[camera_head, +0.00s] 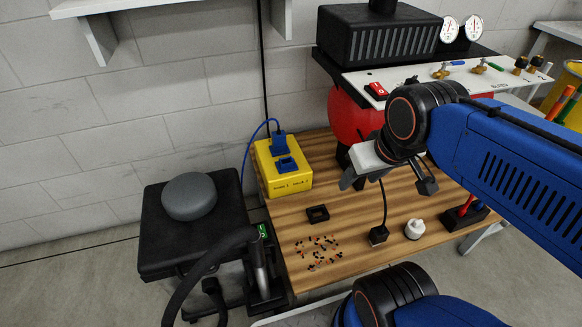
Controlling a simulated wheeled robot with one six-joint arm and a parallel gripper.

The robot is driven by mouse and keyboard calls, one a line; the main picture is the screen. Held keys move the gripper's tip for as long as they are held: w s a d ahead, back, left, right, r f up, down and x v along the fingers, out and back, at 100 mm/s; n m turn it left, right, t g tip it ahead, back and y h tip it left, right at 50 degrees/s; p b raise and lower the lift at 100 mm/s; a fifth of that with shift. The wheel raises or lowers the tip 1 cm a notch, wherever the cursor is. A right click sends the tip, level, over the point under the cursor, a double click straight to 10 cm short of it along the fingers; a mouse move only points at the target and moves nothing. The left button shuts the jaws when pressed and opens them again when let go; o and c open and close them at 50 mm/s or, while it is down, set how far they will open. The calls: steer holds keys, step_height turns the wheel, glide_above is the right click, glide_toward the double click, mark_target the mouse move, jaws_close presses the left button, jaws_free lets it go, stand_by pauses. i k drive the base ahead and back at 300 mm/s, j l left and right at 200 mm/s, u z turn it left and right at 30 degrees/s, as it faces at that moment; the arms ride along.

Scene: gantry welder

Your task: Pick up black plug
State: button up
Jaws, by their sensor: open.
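The black plug (378,236) is a small dark block standing on the wooden table, right of its middle. A thin black cable rises from its top and passes out of sight behind my arm. My gripper (362,179) hangs at the end of the blue and black arm, above the table and, in the picture, above and a little left of the plug. Its grey fingers are apart and empty, and do not touch the plug. The arm hides part of the area behind the gripper.
Wooden table (345,265) holds a yellow socket box (284,178), black square frame (317,213), scattered small parts (317,250), white knobbed object (415,229) and dark block with red and blue pieces (465,214). Red tank (345,122) stands behind; black stool (190,241) is left.

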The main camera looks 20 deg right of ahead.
mark_target(377, 235)
steer(key=k+j, duration=0.15)
steer(key=k, duration=0.35)
steer(key=k+j, duration=0.1)
steer(key=k, duration=0.35)
steer(key=z, duration=0.05)
